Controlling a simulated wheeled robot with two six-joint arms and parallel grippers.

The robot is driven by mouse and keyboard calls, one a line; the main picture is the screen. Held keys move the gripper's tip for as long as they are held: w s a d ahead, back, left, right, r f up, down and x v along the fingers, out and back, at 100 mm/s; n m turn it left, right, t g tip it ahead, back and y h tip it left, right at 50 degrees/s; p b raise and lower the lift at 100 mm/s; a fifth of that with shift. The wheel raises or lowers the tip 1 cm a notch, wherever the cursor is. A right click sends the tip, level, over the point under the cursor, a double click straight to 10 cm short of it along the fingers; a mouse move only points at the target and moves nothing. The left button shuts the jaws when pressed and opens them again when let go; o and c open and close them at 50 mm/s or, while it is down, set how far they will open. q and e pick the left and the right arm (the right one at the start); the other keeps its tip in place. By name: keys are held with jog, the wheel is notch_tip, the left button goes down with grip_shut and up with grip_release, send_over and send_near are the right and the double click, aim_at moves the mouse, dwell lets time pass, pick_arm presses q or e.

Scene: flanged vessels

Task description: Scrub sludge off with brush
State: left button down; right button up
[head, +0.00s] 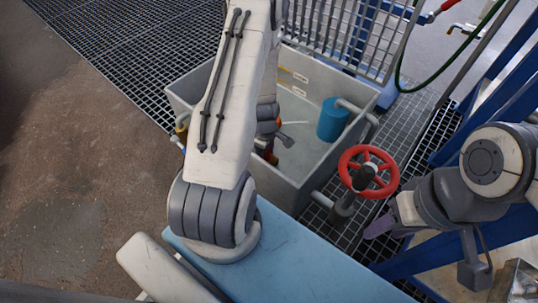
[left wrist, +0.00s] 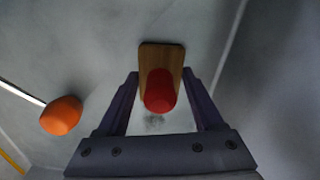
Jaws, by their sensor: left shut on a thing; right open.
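In the left wrist view my left gripper (left wrist: 160,74) is shut on the red handle of a brush (left wrist: 161,54) with a flat wooden block. The brush is over the grey inner surface of the tank. A small dark smudge, perhaps sludge (left wrist: 154,124), shows on that surface between my fingers. In the head view my left arm reaches into the open grey tank (head: 340,129), and its forearm hides most of the gripper and brush. My right gripper (head: 379,226) is open and empty, low beside the red valve wheel (head: 390,186).
An orange float (left wrist: 61,115) on a pale rod is left of the brush. A blue cylinder (head: 332,120) stands in the tank's right part. A light blue surface (head: 300,262) lies in front. A barred railing (head: 345,35) is behind; blue frames (head: 500,95) stand right.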

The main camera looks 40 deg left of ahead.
pick_arm(q)
jog(key=shift+w+a+p, duration=0.2)
jog(key=shift+a+p, duration=1.65)
jog(key=shift+a+r+p, duration=0.15)
jog(key=shift+a+p, duration=0.1)
jog(key=shift+p, duration=0.4)
jog(key=a+p, duration=0.3)
jog(key=p, duration=0.6)
jog(key=shift+w+a, duration=0.15)
jog(key=shift+a, duration=0.2)
jog(key=shift+a, duration=0.15)
